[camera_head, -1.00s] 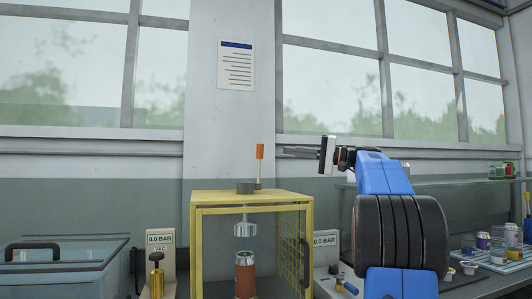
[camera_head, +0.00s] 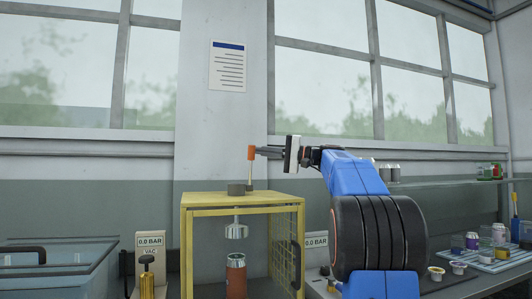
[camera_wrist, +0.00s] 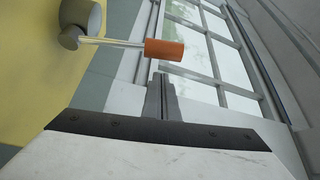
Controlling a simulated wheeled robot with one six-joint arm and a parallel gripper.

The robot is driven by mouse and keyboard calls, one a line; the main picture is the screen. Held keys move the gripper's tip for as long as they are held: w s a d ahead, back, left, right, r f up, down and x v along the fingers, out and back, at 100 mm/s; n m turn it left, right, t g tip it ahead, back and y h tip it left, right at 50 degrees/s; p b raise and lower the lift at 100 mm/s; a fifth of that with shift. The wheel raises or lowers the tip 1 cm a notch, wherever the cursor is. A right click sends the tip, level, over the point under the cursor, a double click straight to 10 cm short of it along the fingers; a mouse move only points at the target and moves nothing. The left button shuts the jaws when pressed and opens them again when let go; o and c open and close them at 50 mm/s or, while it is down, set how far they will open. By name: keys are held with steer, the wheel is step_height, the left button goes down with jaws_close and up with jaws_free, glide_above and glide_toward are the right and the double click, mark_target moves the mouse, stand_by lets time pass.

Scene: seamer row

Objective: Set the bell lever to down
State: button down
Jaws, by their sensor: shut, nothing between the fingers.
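The bell lever stands upright on top of the yellow frame (camera_head: 214,198), with an orange handle (camera_head: 251,153) at its upper end and a grey hub (camera_head: 237,189) at its base. In the wrist view its orange handle (camera_wrist: 164,50), pale rod and grey hub (camera_wrist: 79,22) show plainly. My gripper (camera_head: 262,150) is shut and empty, with its fingertips at the handle's right side in the head view. In the wrist view the shut fingers (camera_wrist: 161,100) point toward the handle, just short of it in the picture; I cannot tell if they touch.
A metal bell (camera_head: 236,230) hangs inside the yellow frame above a brown can (camera_head: 236,274). A clear-lidded bin (camera_head: 55,265) is at left, and a tray of cans (camera_head: 490,260) at right.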

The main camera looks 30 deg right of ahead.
steer(key=shift+s+a+f, duration=0.15)
steer(key=shift+s+a, duration=0.15)
steer(key=shift+s, duration=0.2)
steer(key=shift+s+a+f, duration=0.15)
steer(key=shift+s+a, duration=0.15)
steer(key=shift+s, duration=0.15)
steer(key=shift+s, duration=0.1)
steer(key=s+a+f+n+y, duration=0.1)
steer(key=s+a+f+n, duration=0.1)
steer(key=s, duration=0.5)
steer(key=shift+f+n+y, duration=0.4)
steer(key=shift+f+n, duration=0.3)
steer(key=shift+f, duration=0.25)
steer(key=shift+f, duration=0.1)
